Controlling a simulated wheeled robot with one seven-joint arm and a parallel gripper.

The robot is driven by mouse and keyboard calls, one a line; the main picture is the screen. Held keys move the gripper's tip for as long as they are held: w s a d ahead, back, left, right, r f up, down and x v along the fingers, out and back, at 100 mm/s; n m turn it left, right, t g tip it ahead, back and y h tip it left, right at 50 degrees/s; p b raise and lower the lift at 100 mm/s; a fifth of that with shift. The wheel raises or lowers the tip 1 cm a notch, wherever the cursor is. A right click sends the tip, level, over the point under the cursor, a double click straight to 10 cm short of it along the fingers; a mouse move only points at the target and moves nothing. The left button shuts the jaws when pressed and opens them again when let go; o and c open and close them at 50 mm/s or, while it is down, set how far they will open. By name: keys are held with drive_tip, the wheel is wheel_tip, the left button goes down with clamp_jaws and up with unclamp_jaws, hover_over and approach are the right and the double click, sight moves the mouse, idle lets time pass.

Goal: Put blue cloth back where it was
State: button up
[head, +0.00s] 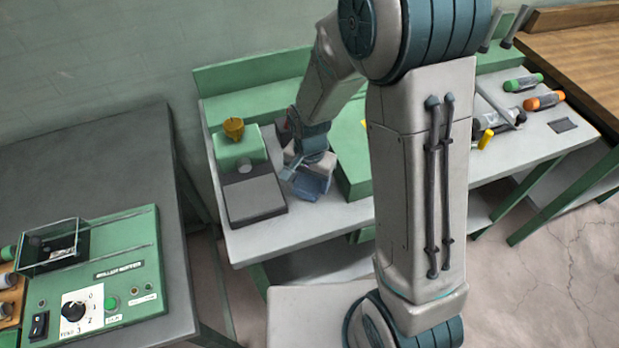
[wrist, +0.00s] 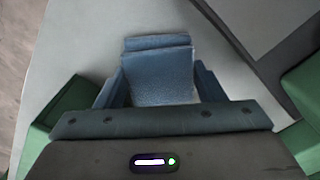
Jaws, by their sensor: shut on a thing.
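The blue cloth (wrist: 160,75) is folded and sits between the fingers of my gripper (wrist: 160,88) in the wrist view. My gripper is shut on it. In the head view my gripper (head: 305,172) is over the grey table top, just right of a dark grey flat block, with the blue cloth (head: 312,185) at its lower end. I cannot tell whether the cloth touches the table top.
The dark grey block (head: 254,198) and a green box (head: 238,150) with a yellow-brown item (head: 233,128) on top stand left of my gripper. A larger green box (head: 352,160) stands to its right. A green control panel (head: 125,270) is on the dark table at left.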

sight(310, 182)
drive_tip(key=shift+f, duration=0.2)
drive_tip(key=o, duration=1)
drive_tip(key=shift+r, duration=0.1)
drive_tip(key=shift+r, duration=0.1)
wheel_tip(310, 182, up, 11)
drive_tip(key=s+d+r+n+t, duration=0.3)
drive_tip(key=s+d+r+n, duration=0.3)
drive_tip(key=s+d+r, duration=0.3)
drive_tip(key=s+d, duration=0.3)
drive_tip(key=shift+s, duration=0.4)
drive_tip(key=shift+r, duration=0.1)
